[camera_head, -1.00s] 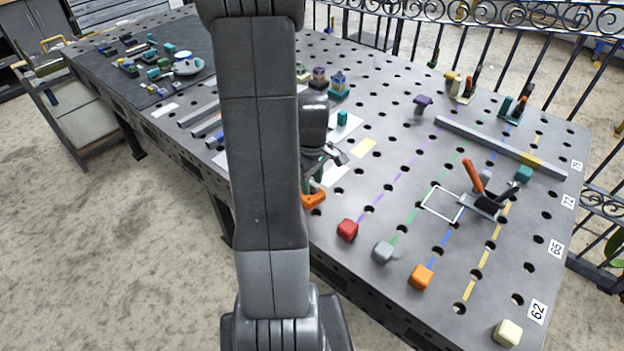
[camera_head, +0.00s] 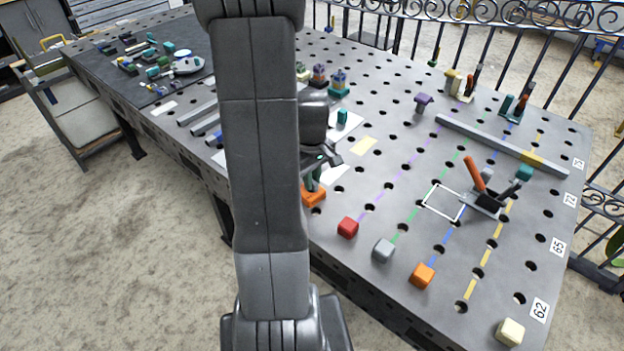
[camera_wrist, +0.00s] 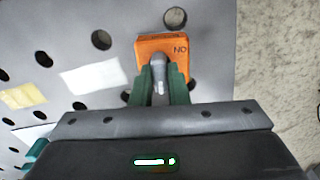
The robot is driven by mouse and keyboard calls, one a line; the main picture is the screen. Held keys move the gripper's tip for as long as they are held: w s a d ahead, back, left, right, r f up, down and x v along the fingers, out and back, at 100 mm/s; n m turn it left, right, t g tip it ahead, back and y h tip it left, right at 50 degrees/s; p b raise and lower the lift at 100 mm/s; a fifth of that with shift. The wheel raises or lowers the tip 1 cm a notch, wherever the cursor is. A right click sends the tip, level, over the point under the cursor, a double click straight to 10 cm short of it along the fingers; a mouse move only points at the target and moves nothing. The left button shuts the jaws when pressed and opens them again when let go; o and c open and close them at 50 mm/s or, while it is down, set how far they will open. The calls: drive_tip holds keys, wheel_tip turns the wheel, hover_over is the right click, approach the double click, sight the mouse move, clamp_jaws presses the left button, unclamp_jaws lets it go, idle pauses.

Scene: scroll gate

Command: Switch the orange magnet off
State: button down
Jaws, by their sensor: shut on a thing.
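The orange magnet (camera_wrist: 175,44) sits on the metal table near its front edge, with the letters "NO" showing upside down or turned on its top in the wrist view. A grey knob or lever (camera_wrist: 158,72) stands on it. My gripper (camera_wrist: 159,88) has its green fingers closed on both sides of this grey part. In the head view the orange magnet (camera_head: 314,196) shows just right of my arm, below my gripper (camera_head: 316,180). My arm hides part of the table there.
A red block (camera_head: 347,228), a grey block (camera_head: 383,250), an orange block (camera_head: 422,275) and a cream block (camera_head: 509,331) line the front edge. A toggle clamp with an orange handle (camera_head: 474,175) stands at right. A long grey bar (camera_head: 490,143) lies behind it.

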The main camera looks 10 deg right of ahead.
drive_tip(key=c, duration=1.4)
unclamp_jaws()
wheel_tip(320, 180, up, 14)
drive_tip(key=shift+f, duration=0.15)
wheel_tip(320, 180, down, 14)
drive_tip(key=shift+r, duration=0.15)
idle(0.3)
